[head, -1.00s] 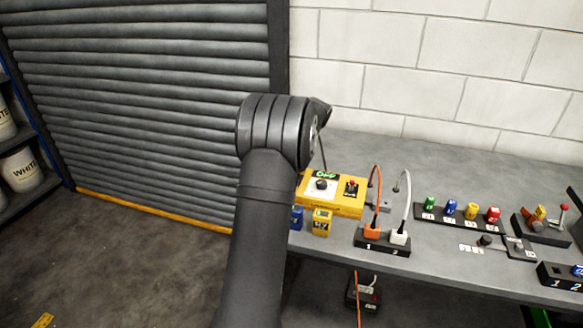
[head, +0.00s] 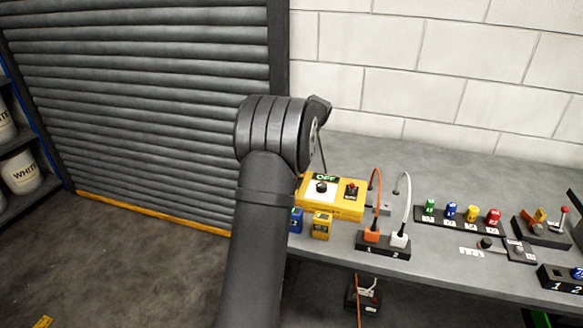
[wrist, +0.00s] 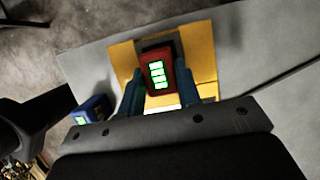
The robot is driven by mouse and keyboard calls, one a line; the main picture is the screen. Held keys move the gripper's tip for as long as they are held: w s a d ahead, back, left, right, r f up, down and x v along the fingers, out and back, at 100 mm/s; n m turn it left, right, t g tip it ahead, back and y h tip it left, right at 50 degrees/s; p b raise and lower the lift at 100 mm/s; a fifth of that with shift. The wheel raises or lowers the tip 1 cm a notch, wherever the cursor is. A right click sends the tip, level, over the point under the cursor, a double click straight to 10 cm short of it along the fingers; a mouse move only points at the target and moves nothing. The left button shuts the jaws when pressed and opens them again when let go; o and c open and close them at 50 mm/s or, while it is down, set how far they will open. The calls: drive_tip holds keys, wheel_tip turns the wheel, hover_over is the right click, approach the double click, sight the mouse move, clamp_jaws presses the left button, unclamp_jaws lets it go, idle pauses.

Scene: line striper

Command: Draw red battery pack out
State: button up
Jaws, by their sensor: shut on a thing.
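The red battery pack (wrist: 158,76) shows in the wrist view, with a green lit row of bars on its face. My gripper (wrist: 158,88) is shut on it, with one teal finger on each side. The pack is in front of a dark slot (wrist: 158,45) in the yellow housing; I cannot tell how much of it still sits inside. In the head view the yellow box (head: 345,208) with an OFF display stands on the bench, and my arm hides the pack and the gripper.
A blue pack (head: 297,220) and a yellow pack (head: 321,225) stand at the bench's front edge. A socket block (head: 383,246) with orange and white plugs is to the right. A rack of coloured knobs (head: 457,217) stands further right. The roller shutter (head: 130,100) is at left.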

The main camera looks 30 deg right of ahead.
drive_tip(key=shift+r, duration=2.3)
